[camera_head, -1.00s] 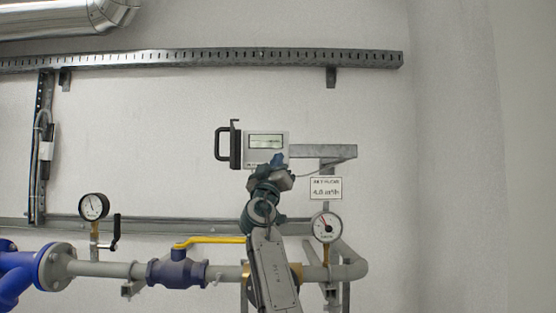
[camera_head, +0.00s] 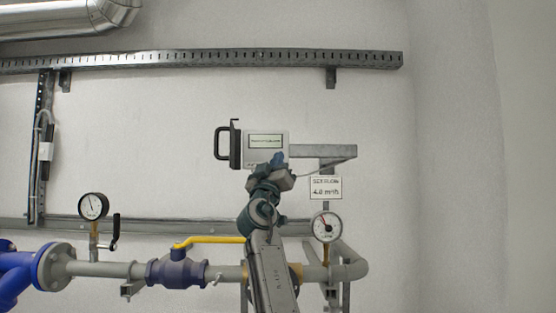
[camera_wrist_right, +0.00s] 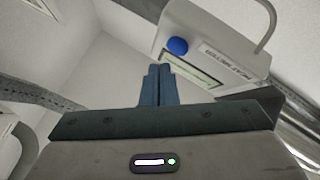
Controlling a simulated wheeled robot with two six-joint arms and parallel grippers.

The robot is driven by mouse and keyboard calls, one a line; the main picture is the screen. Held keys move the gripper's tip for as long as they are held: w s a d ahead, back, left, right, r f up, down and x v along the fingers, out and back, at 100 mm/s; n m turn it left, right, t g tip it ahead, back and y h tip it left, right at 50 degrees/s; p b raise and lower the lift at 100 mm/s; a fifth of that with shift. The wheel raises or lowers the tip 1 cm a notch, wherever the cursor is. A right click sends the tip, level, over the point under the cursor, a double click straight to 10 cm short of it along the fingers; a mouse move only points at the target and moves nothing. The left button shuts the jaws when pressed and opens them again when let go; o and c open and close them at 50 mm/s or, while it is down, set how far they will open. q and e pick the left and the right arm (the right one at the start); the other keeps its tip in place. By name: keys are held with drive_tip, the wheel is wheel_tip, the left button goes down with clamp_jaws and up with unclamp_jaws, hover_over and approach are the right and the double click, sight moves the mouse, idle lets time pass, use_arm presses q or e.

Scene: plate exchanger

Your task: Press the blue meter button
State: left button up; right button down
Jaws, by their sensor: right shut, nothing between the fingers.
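The meter (camera_head: 268,141) is a pale box with a small screen, mounted on the wall bracket. In the right wrist view the meter (camera_wrist_right: 215,45) shows its round blue button (camera_wrist_right: 177,46) beside the screen. My right gripper (camera_head: 278,159) is just below and in front of the meter, hiding its lower face in the head view. In the right wrist view its shut fingertips (camera_wrist_right: 160,70) hold nothing and appear below and left of the blue button, apart from it in the picture. The distance in depth is hard to tell. My left gripper is not in view.
A grey bracket (camera_head: 322,151), a flow label (camera_head: 326,188) and a gauge (camera_head: 326,226) are to the right. A yellow-levered valve (camera_head: 210,240) and pipes run below. The wall above is free up to the slotted rail (camera_head: 200,59).

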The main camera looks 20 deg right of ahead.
drive_tip(key=s, duration=0.2)
drive_tip(key=s+a, duration=0.1)
drive_tip(key=s, duration=0.1)
drive_tip(key=shift+s+a+b, duration=0.15)
drive_tip(key=shift+s+b, duration=0.05)
drive_tip(key=shift+b, duration=0.1)
drive_tip(key=shift+r, duration=0.1)
